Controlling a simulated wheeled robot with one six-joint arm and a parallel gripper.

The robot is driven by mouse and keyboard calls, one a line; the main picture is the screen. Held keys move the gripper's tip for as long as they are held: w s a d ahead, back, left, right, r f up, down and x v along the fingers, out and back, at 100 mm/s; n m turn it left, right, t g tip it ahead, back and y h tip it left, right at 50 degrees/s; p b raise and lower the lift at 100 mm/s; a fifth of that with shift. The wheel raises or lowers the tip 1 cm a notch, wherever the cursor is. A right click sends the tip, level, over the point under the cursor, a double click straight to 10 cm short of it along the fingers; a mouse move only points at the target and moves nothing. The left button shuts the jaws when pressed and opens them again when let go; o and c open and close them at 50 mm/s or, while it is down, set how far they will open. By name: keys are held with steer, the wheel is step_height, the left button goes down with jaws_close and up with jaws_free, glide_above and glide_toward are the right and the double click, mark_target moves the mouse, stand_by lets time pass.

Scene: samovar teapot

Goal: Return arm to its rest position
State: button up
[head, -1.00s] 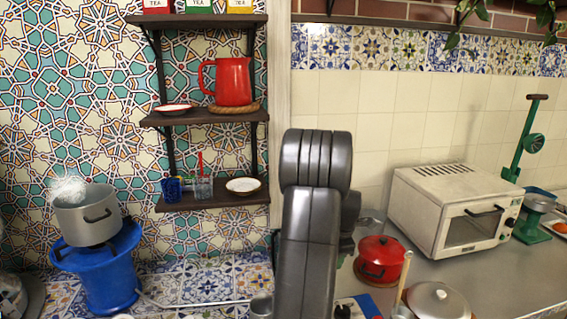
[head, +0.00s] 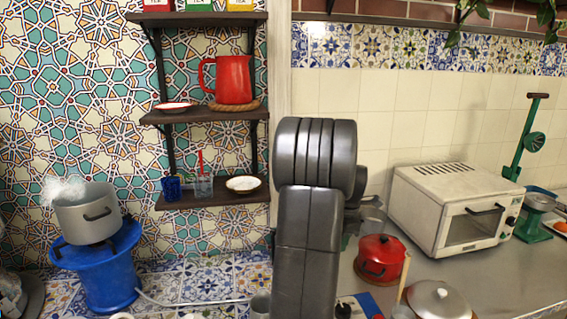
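My arm stands upright in the lower middle of the head view, in front of the counter and the wall. My gripper is not in view; only dark grey arm links show.
A red lidded pot (head: 379,260), a lidded pan (head: 437,300) and a white toaster oven (head: 455,212) stand on the right counter (head: 510,285). The lower shelf (head: 222,196) holds glasses and a saucer.

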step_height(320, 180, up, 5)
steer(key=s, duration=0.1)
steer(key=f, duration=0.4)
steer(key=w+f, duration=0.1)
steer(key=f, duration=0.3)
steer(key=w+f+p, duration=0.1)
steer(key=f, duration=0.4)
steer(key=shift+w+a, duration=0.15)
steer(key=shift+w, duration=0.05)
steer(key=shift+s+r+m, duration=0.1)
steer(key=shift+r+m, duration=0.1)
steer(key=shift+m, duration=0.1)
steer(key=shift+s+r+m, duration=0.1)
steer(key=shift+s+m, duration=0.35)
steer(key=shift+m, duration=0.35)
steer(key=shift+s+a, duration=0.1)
